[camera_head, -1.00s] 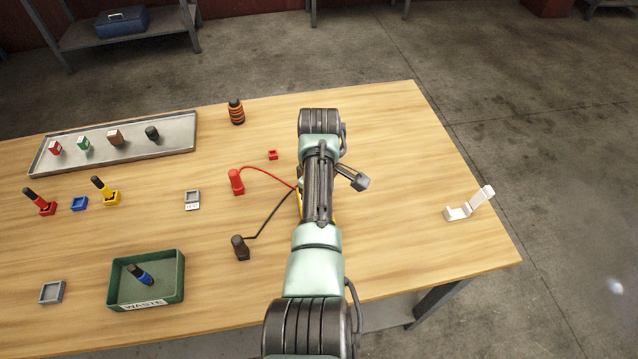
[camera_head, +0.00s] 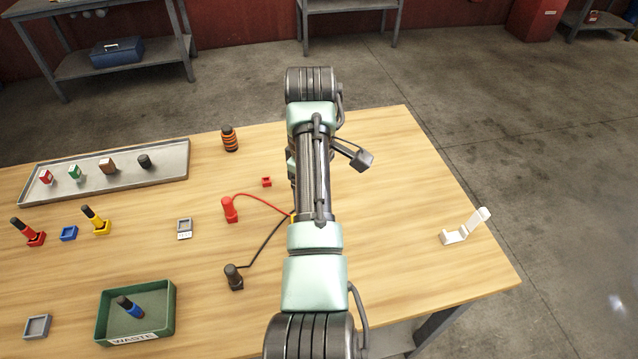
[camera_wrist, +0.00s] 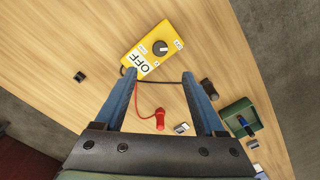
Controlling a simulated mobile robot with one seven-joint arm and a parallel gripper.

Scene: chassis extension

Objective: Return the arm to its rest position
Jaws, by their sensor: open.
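My gripper (camera_wrist: 162,86) shows in the wrist view, with two blue fingers spread apart and nothing between their tips. It is above the wooden table (camera_head: 400,240). A yellow multimeter (camera_wrist: 152,50) marked OFF lies on the table beyond the fingertips, apart from them. In the head view my arm stretches over the table and hides most of the meter and the gripper itself. A red probe (camera_head: 230,209) and a black probe (camera_head: 234,277) stand on the table left of my arm, each on a lead running towards the meter.
A green waste bin (camera_head: 165,318) holds a blue-and-black screwdriver-like item (camera_head: 130,307). A metal tray (camera_head: 130,172) with several small items lies at the back left. A white bracket (camera_head: 465,228) stands near the right edge. The table between my arm and the bracket is clear.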

